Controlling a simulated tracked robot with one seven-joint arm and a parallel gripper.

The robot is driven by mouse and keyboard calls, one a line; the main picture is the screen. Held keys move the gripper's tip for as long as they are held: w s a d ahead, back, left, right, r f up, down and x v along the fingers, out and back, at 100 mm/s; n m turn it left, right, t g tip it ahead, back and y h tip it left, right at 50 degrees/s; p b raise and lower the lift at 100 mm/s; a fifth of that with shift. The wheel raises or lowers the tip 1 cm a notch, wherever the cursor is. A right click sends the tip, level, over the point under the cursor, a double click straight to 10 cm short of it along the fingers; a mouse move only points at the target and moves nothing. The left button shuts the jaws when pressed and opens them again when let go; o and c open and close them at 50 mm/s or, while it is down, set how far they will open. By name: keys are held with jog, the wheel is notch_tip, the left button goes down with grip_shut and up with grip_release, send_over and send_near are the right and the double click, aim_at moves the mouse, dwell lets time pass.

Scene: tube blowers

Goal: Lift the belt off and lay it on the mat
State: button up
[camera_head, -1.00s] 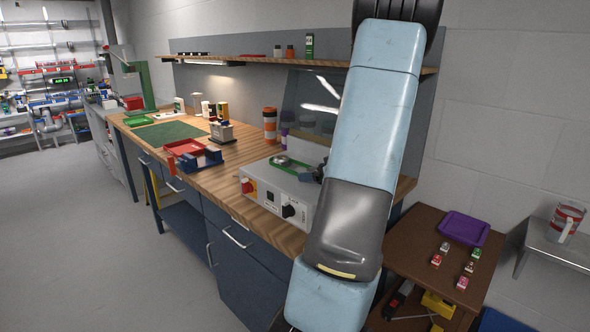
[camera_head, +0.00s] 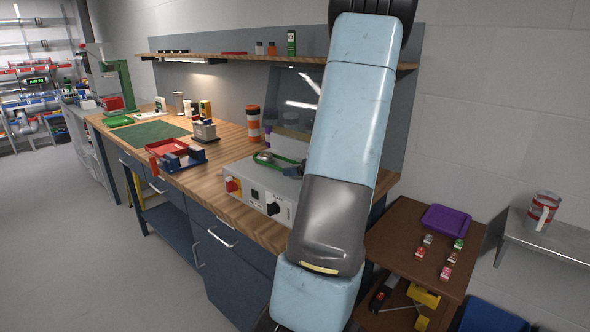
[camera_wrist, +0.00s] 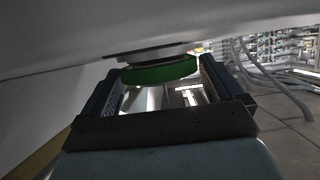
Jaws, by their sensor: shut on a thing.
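The green belt (camera_head: 270,163) shows as a loop on top of the grey machine box (camera_head: 262,192), near the bench's right end. In the wrist view a green curved band (camera_wrist: 160,73) spans the gap between my fingers, under a dark round part. My gripper (camera_wrist: 157,78) is shut on this belt, with a dark blue finger on each side. In the head view my gripper (camera_head: 293,170) is small and partly hidden behind my arm, at the belt's right end. The green mat (camera_head: 150,134) lies flat on the bench to the left, bare on top.
A red tray (camera_head: 166,147) and blue blocks lie between the machine and the mat. A clear panel (camera_head: 300,97) rises behind the machine. A brown side table (camera_head: 405,236) with a purple tray (camera_head: 446,219) stands at right.

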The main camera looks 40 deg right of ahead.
notch_tip(320, 180, up, 3)
jog(key=shift+f, duration=0.1)
jog(key=s+a+r, duration=0.9)
jog(key=s, duration=0.2)
jog(key=shift+r, duration=0.3)
